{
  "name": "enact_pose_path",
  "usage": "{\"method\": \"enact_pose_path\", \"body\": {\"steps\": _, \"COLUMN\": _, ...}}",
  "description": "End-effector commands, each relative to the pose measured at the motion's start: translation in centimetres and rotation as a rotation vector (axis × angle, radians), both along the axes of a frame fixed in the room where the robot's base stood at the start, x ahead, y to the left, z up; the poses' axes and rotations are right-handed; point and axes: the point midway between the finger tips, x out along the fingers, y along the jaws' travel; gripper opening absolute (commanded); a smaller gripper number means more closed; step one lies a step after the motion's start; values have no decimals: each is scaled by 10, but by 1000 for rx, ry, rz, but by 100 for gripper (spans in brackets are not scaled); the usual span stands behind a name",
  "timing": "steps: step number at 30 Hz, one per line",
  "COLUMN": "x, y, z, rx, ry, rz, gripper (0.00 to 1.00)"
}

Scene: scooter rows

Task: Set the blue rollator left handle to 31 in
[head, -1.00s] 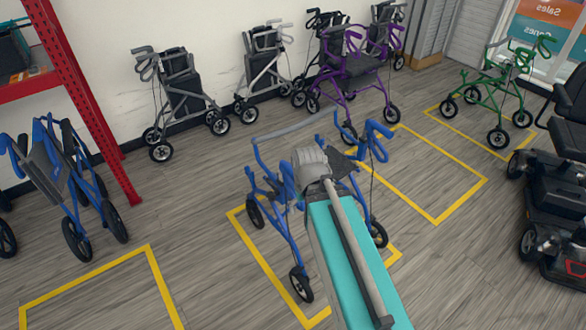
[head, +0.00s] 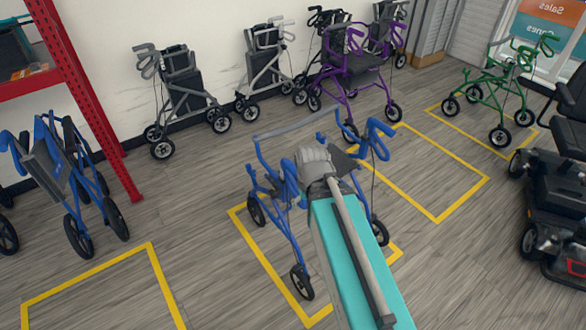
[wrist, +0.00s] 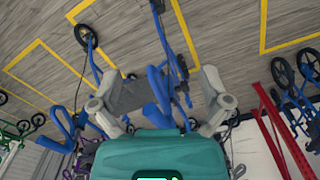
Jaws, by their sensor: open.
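The blue rollator (head: 288,238) stands unfolded inside a yellow floor outline in the head view, partly covered by my teal arm. One blue handle (head: 377,138) shows right of my arm; the other side is partly hidden. In the wrist view my gripper (wrist: 160,98) is open, with its two grey fingers wide apart. Blue tubing (wrist: 158,88) of the rollator and its grey seat (wrist: 128,96) show between and beyond the fingers. Another blue looped part (wrist: 62,128) shows left of them. I cannot tell whether a finger touches the tubing. My gripper's fingertips are hidden in the head view.
A folded blue rollator (head: 62,178) stands at left beside a red rack (head: 92,105). A purple rollator (head: 352,75) and grey ones (head: 185,97) stand along the wall. A green rollator (head: 492,88) and black scooter (head: 556,190) are at right. Floor at front left is clear.

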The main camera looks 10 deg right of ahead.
Motion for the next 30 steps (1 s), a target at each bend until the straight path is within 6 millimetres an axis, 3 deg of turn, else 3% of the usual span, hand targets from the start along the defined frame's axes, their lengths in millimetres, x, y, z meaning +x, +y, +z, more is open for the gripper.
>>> {"method": "enact_pose_path", "body": {"steps": 5, "x": 0, "y": 0, "z": 0, "rx": 0, "ry": 0, "rz": 0, "gripper": 97}}
{"method": "enact_pose_path", "body": {"steps": 7, "x": 1, "y": 0, "z": 0, "rx": 0, "ry": 0, "rz": 0, "gripper": 84}}
{"method": "enact_pose_path", "body": {"steps": 8, "x": 1, "y": 0, "z": 0, "rx": 1, "ry": 0, "rz": 1, "gripper": 82}}
{"method": "enact_pose_path", "body": {"steps": 14, "x": 23, "y": -2, "z": 5, "rx": 13, "ry": 7, "rz": 28, "gripper": 82}}
{"method": "enact_pose_path", "body": {"steps": 20, "x": 78, "y": -6, "z": 17, "rx": 49, "ry": 21, "rz": 109, "gripper": 82}}
{"method": "enact_pose_path", "body": {"steps": 30, "x": 196, "y": -27, "z": 41, "rx": 143, "ry": 41, "rz": 306, "gripper": 82}}
